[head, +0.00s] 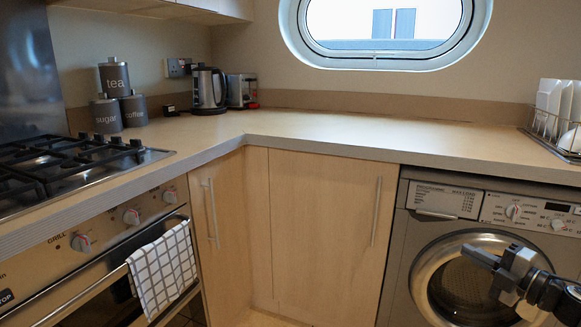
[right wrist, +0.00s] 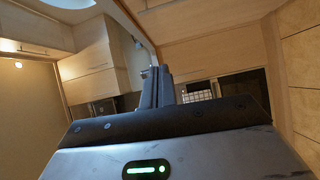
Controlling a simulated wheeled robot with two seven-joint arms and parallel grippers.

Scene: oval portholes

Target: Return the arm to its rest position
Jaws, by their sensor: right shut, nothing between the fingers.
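My right gripper (head: 488,272) is at the lower right of the head view, in front of the washing machine (head: 405,262). Its fingers are shut with nothing between them. In the right wrist view the closed fingers (right wrist: 158,87) stand together above the dark gripper body, and no object is held. I cannot tell from the head view whether the fingertips touch the machine. My left gripper is not in view.
The worktop (head: 330,130) is largely clear in the middle. A hob (head: 70,165) and oven with a checked towel (head: 162,272) are at left. Canisters, a kettle (head: 208,90) and a toaster stand behind. A dish rack (head: 550,125) is at right. Cabinet handles stick out.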

